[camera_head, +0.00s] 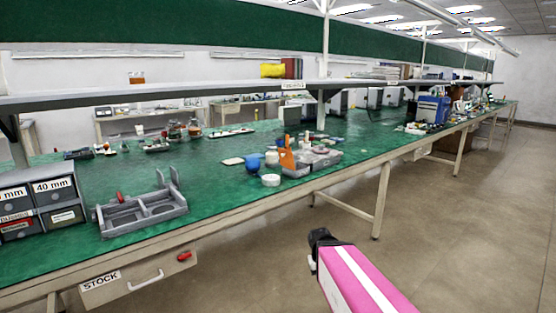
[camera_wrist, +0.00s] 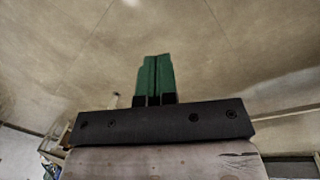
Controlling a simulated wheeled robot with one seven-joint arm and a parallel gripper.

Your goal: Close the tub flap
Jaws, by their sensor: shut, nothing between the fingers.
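Several small containers stand on the green bench near its front edge, in the middle of the head view. Among them are a blue round tub (camera_head: 252,165), a white round tub (camera_head: 271,180) and a grey tray (camera_head: 318,160). An upright orange piece (camera_head: 287,156) stands beside the tray. No flap can be made out for certain at this size. My gripper (camera_wrist: 155,78) shows in the wrist view, its green fingers together and empty, with only bare floor behind them. My pink arm is at the bottom of the head view, in front of the bench and apart from the tubs.
A grey divided holder (camera_head: 142,212) and labelled drawer boxes (camera_head: 38,205) stand at the left of the bench. A STOCK drawer (camera_head: 133,280) hangs below the edge. A shelf (camera_head: 200,91) runs above. The floor (camera_head: 470,230) at right is clear.

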